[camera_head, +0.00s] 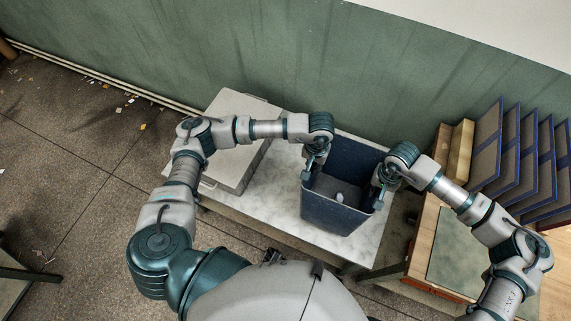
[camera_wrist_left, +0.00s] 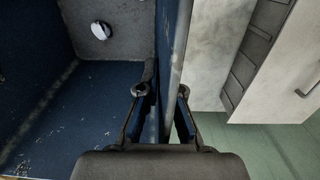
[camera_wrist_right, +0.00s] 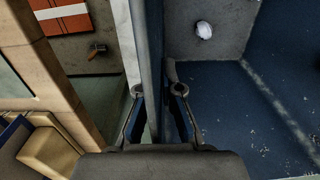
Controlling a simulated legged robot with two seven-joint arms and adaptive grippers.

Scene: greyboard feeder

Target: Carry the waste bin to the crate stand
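The waste bin (camera_head: 336,214) is a dark blue, open-topped box at the marble-topped table, with a small white item (camera_head: 340,197) inside on its floor. I cannot tell whether its base touches the table. My left gripper (camera_head: 313,165) is at the bin's left wall, a finger on each side of the rim; the left wrist view shows this wall (camera_wrist_left: 172,60) between the fingers. My right gripper (camera_head: 382,184) straddles the right wall the same way, shown in the right wrist view (camera_wrist_right: 153,50). Both look closed on the walls. I cannot tell which furniture is the crate stand.
A pale grey box (camera_head: 236,113) with a handle lies on the marble-topped table (camera_head: 285,190), left of the bin. At the right, a wooden table (camera_head: 424,240) bears several blue-edged grey boards (camera_head: 506,150). The green wall (camera_head: 270,60) is close behind. Scraps litter the floor at left.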

